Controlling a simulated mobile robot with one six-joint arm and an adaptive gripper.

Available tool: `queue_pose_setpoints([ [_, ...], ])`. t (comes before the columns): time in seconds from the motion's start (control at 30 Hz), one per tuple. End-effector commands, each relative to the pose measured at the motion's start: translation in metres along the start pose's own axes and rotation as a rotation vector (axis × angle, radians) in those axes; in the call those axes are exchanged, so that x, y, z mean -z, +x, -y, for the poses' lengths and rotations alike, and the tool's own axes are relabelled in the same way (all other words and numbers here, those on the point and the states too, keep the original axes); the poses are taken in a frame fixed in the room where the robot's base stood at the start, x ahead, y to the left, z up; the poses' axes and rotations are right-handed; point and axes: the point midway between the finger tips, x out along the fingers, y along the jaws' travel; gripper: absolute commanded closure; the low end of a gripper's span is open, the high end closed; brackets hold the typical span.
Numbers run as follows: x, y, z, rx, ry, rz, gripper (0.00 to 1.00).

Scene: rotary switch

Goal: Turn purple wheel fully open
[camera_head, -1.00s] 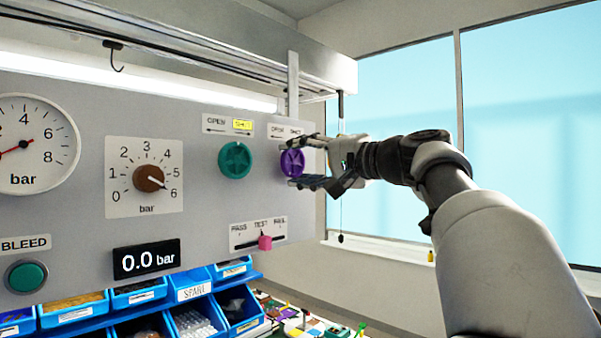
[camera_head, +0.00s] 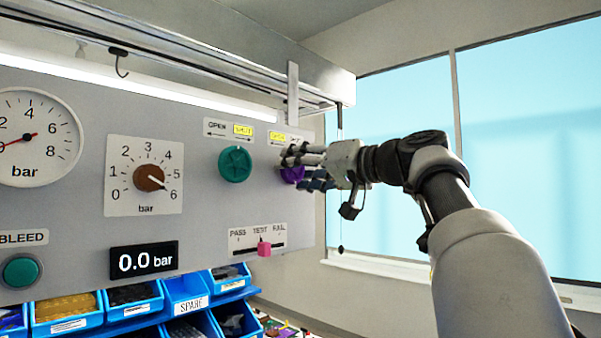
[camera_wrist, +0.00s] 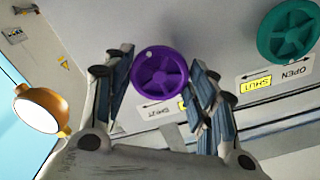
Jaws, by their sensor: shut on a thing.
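The purple wheel (camera_head: 291,175) sits at the right end of the grey panel and is mostly hidden by my gripper (camera_head: 297,170). In the wrist view the purple wheel (camera_wrist: 160,78) is fully visible between the two sets of fingers (camera_wrist: 160,58), which are shut on it from both sides. The label (camera_head: 285,137) above the wheel shows a yellow highlight on its left word, OPEN. In the wrist view that label appears upside down, its SHUT word plain and a yellow patch beside it, partly covered by a finger.
A teal wheel (camera_head: 235,164), its label lit at SHUT, sits left of the purple one. A pink slider (camera_head: 264,249) is below, near TEST. The display (camera_head: 144,261) reads 0.0 bar. A brown knob (camera_head: 149,177) is further left. Blue bins (camera_head: 132,303) stand below the panel.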

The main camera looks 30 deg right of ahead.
Motion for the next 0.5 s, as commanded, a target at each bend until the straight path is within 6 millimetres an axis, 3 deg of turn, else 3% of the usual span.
queue_pose_setpoints([
  [0.47,0.0,0.0,-0.0002,-0.001,-0.016,0.0,0.72],
  [0.5,0.0,0.0,-0.0002,-0.001,-0.016,0.0,0.47],
])
